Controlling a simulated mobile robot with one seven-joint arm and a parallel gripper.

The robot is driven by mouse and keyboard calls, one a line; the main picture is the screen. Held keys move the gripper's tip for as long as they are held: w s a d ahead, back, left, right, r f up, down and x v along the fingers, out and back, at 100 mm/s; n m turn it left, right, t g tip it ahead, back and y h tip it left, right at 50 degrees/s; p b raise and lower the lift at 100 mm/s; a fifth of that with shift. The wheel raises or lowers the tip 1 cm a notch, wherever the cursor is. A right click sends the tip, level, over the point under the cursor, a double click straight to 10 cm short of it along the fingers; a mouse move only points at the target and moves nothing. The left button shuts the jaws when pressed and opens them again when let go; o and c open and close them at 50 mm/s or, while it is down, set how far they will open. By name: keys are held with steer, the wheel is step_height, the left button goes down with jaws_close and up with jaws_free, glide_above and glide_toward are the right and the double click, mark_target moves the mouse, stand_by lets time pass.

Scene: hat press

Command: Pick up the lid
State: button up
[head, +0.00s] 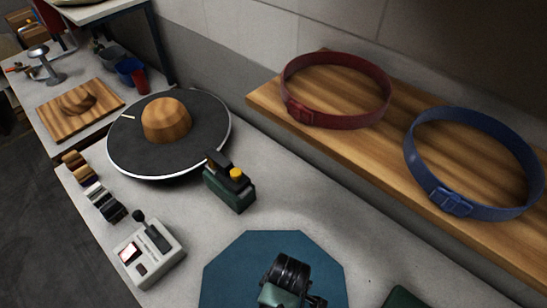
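A wide dark disc (205,125) with a pale rim lies on the grey worktop, left of centre. A rounded wooden block (166,120) stands at its middle. It may be the lid with a knob, or a press plate with a hat block; I cannot tell which. No other thing is clearly a lid. A small dark green device (230,190) with a yellow knob stands at the disc's near right edge. My gripper is not recognisable in the head view.
A control box (148,252) and small blocks (101,201) line the front left edge. A black ribbed part (291,272) stands over a teal octagonal plate (235,265). Red (337,61) and blue (525,156) belts lie on a wooden shelf (395,148).

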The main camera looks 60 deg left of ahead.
steer(key=shift+f, duration=0.25)
jaws_close()
stand_by(1.3)
